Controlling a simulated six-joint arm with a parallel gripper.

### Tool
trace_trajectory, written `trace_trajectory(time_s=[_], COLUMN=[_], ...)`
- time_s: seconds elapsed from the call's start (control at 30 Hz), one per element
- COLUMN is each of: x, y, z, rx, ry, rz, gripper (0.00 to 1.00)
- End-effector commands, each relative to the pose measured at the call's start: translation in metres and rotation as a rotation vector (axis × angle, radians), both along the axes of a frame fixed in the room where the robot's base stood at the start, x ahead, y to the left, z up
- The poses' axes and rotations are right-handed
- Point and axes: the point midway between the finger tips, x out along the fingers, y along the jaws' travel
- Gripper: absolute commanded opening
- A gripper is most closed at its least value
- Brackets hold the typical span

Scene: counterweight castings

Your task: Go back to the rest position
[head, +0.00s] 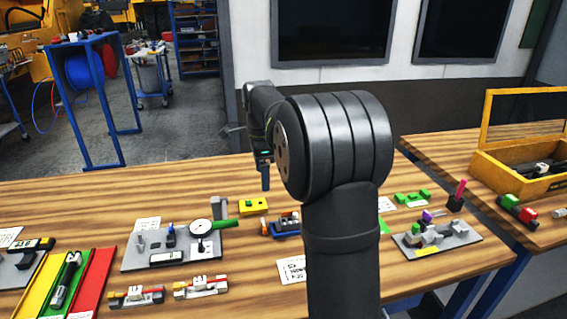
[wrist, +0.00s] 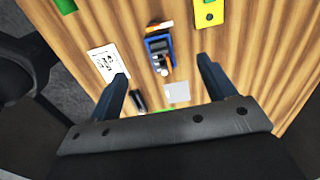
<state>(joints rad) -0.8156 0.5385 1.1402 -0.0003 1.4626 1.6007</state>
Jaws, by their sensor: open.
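My gripper (wrist: 161,78) is open and empty, with its two blue fingers spread apart in the wrist view. In the head view one finger of my gripper (head: 265,178) shows pointing down above the wooden table (head: 215,288), behind my dark arm. In the wrist view a blue fixture (wrist: 158,48) with small parts lies on the table between and beyond the fingers. It also shows in the head view (head: 286,229), partly hidden by my arm. A yellow block (head: 253,206) lies to its left in the head view.
A grey plate (head: 135,263) with a dial gauge (head: 201,228) stands left of my arm. Red and yellow trays (head: 92,285) lie at far left. Another plate with parts (head: 465,240) is at right. A yellow crate (head: 500,176) stands on the right table. The space above the table is clear.

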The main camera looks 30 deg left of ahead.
Motion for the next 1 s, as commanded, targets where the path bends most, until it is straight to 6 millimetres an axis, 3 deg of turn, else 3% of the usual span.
trace_trajectory(time_s=[0.37,1.0], x=[0.000,0.000], y=[0.000,0.000], z=[-0.010,-0.132], rx=[-0.001,-0.003], ry=[0.001,0.003], rz=[0.000,0.000], gripper=[0.76,0.76])
